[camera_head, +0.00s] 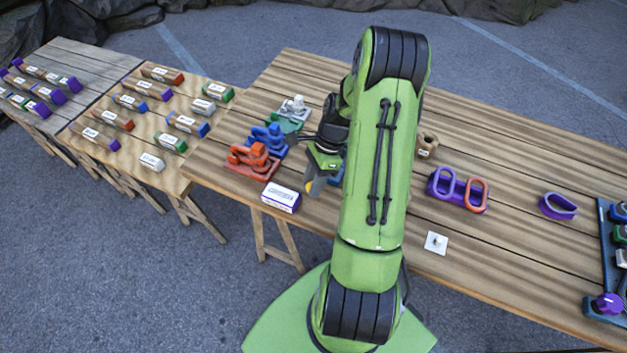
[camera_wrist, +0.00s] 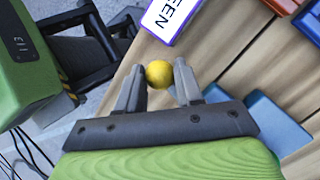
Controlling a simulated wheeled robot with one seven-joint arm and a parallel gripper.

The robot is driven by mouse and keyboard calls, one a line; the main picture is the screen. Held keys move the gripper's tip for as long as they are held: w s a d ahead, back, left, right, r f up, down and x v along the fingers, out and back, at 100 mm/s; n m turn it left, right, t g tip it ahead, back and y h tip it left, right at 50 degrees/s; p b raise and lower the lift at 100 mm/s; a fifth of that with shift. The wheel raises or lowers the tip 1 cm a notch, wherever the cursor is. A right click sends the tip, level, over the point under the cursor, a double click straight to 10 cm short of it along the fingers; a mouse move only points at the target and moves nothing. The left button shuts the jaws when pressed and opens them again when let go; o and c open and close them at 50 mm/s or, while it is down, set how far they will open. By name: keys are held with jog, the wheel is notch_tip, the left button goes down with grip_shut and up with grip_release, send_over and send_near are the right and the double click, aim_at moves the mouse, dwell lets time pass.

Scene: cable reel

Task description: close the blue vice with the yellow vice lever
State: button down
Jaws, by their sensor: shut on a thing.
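In the wrist view, a yellow ball-shaped knob of the lever (camera_wrist: 159,73) sits between the fingertips of my gripper (camera_wrist: 160,84), which is shut on it. In the head view, the knob (camera_head: 309,186) shows as a small yellow spot by my gripper (camera_head: 312,181), near the table's front edge. Blue blocks, seemingly the blue vice (camera_wrist: 268,116), lie right of the fingers in the wrist view. A small blue part (camera_head: 337,175) shows beside my arm in the head view. My arm and gripper hide most of the vice, so its jaw gap cannot be told.
Red (camera_head: 252,160), blue (camera_head: 268,140) and green-grey (camera_head: 288,117) fixtures stand left of my gripper on the wooden table (camera_head: 520,160). A white labelled box (camera_head: 281,197) lies close by at the front edge. Purple and orange loops (camera_head: 458,190) stand right of my arm.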

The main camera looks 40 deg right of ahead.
jog(key=c, duration=0.8)
grip_release()
jog(key=shift+d, duration=0.1)
jog(key=shift+o, duration=0.2)
jog(key=p+v, duration=0.3)
jog(key=v, duration=1.2)
jog(key=shift+r, duration=0.35)
jog(key=shift+d, duration=0.1)
